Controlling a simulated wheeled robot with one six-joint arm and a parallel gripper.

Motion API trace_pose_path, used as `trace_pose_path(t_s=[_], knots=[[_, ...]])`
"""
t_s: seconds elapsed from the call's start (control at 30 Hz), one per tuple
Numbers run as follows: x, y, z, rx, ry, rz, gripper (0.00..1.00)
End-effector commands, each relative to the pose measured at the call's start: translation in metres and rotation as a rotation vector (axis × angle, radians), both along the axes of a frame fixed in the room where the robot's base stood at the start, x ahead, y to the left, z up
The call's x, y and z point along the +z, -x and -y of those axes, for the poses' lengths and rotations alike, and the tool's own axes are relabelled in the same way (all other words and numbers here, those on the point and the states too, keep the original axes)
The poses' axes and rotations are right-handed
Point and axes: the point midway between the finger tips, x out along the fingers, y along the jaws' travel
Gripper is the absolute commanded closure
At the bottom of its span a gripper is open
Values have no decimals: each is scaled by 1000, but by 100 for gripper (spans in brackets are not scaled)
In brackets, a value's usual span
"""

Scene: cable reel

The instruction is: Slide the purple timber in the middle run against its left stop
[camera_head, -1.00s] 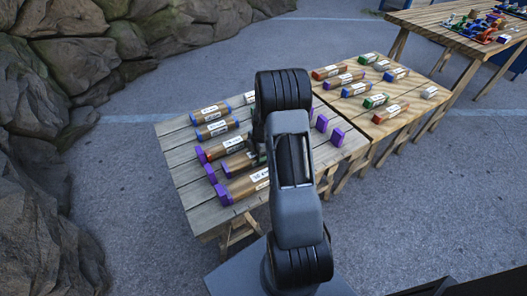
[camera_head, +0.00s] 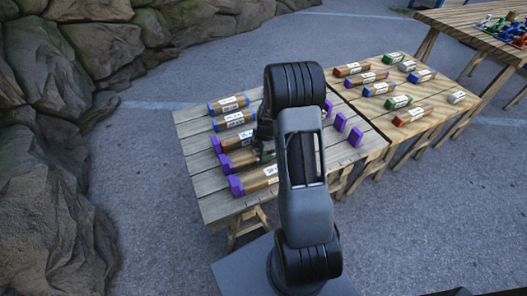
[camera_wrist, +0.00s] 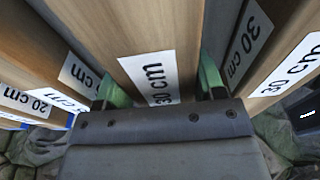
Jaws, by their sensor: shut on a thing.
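The middle-run timber (camera_head: 240,161) is a brown bar lying lengthwise on the near table. Its left end is at or very close to the purple left stop (camera_head: 223,164) of its run; I cannot tell whether they touch. My gripper (camera_head: 264,152) is shut on this timber from above, around its sides. In the wrist view the held timber (camera_wrist: 150,55) shows a "30 cm" label between the green fingertips (camera_wrist: 160,82). My arm hides the timber's right part. Purple right stops (camera_head: 340,122) stand at the table's right side.
Neighbouring timbers lie close on both sides: the far-run timber (camera_head: 244,140) and the near-run timber (camera_head: 258,179). Blue-ended timbers (camera_head: 228,105) lie farther back. A second table (camera_head: 433,102) at right carries several coloured blocks. Rocks (camera_head: 45,150) stand at left.

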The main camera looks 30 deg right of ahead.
Motion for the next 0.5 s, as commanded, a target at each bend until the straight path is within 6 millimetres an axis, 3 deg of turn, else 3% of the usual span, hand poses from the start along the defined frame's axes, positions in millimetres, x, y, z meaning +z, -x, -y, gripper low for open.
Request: trace_pose_path(t_s=[0.03,0.07,0.37,0.5], knots=[[-1,1,-5,1,-9,-7,72],[-1,1,-5,1,-9,-7,36],[-1,2,2,-7,-4,-4,7],[0,1,2,-8,-3,-3,7]])
